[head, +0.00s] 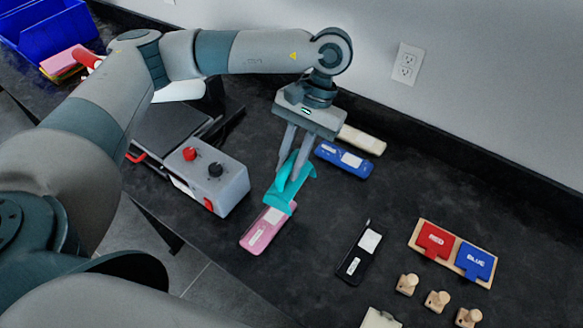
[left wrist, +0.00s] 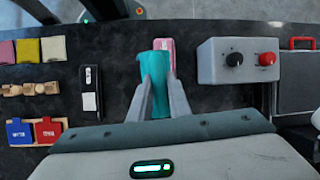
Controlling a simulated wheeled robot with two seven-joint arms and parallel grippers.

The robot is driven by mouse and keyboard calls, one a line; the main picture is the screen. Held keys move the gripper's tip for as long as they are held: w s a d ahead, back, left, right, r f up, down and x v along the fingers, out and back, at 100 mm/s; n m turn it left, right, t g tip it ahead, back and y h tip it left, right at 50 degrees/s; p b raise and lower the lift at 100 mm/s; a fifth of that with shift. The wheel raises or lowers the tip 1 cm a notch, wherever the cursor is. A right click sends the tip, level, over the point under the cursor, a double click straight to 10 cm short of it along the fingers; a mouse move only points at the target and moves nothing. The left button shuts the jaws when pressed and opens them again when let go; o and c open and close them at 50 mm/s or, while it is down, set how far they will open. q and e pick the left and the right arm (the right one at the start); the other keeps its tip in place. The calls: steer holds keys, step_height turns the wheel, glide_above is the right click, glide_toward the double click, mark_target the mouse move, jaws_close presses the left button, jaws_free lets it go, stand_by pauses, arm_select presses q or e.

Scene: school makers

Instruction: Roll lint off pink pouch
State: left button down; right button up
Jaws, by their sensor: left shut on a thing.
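The pink pouch (head: 262,232) lies flat on the black counter and has a white label. A teal tool (head: 283,195), which looks like the lint roller, is at the pouch's far end and covers part of it. My left gripper (head: 291,172) is shut on the teal tool from above. In the left wrist view the teal tool (left wrist: 152,72) stands between the fingers of the left gripper (left wrist: 158,92), and only part of the pink pouch (left wrist: 166,46) shows beside it. I cannot tell whether the tool touches the pouch. My right gripper is not in view.
A grey box with knobs (head: 216,178) stands left of the pouch. A blue pouch (head: 344,160) and a cream one (head: 362,139) lie behind the gripper. A black pouch (head: 359,254), a red-and-blue board (head: 453,254) and wooden pegs (head: 437,300) lie to the right. Blue bins (head: 48,38) are far left.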

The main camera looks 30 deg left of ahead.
arm_select(q)
steer(key=shift+d, duration=0.1)
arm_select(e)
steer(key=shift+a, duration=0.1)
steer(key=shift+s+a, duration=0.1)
arm_select(q)
steer(key=shift+f, duration=0.1)
